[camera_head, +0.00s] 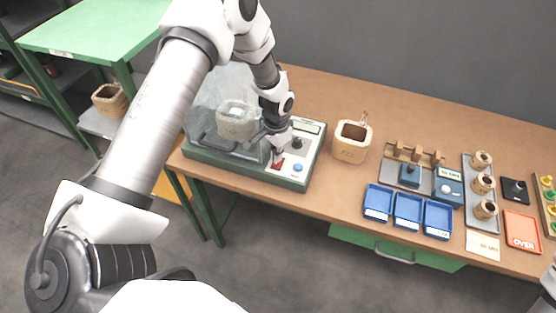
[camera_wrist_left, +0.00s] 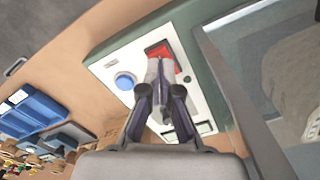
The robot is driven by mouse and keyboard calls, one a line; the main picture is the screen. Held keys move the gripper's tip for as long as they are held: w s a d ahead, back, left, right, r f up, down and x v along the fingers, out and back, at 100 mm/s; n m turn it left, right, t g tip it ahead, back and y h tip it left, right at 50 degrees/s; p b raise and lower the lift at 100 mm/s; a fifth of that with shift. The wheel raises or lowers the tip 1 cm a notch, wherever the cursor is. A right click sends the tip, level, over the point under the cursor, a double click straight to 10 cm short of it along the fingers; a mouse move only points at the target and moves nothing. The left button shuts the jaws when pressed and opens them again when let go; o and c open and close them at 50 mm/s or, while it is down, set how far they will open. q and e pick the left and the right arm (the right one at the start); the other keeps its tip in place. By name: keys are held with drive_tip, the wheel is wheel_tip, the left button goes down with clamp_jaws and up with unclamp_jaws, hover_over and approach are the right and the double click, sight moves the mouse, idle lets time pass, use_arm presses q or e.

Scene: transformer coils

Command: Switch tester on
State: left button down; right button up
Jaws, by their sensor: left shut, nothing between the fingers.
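The tester (camera_head: 296,183) is a green box with a light control panel, standing at the left end of the brown table. A clear cover encloses a coil (camera_head: 236,122) on its left part. The panel carries a red switch (camera_head: 277,164), a blue button (camera_head: 298,167), a dark knob (camera_head: 297,144) and a small display. My left gripper (camera_head: 278,153) is shut and empty, pointing down at the red switch. In the left wrist view, the fingertips (camera_wrist_left: 157,64) overlap the red switch (camera_wrist_left: 166,48); whether they touch it I cannot tell. The blue button (camera_wrist_left: 124,81) is beside them.
Another coil (camera_head: 352,142) stands right of the tester. A green table (camera_head: 95,28) is at back left. Part of my right arm shows at the right edge.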

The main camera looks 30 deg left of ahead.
use_arm(q)
drive_tip(key=shift+s, duration=0.1)
drive_tip(key=shift+f+b, duration=0.85)
drive_tip(key=shift+f, duration=0.3)
idle(0.6)
drive_tip(key=shift+r+p, duration=0.9)
drive_tip(key=shift+r, duration=0.05)
wheel_tip(320, 180, up, 4)
drive_tip(key=p, duration=0.2)
drive_tip(key=shift+f+p, duration=0.25)
drive_tip(key=shift+p, duration=0.05)
drive_tip(key=shift+r+p, duration=0.7)
drive_tip(key=shift+r, duration=0.15)
drive_tip(key=shift+f, duration=0.2)
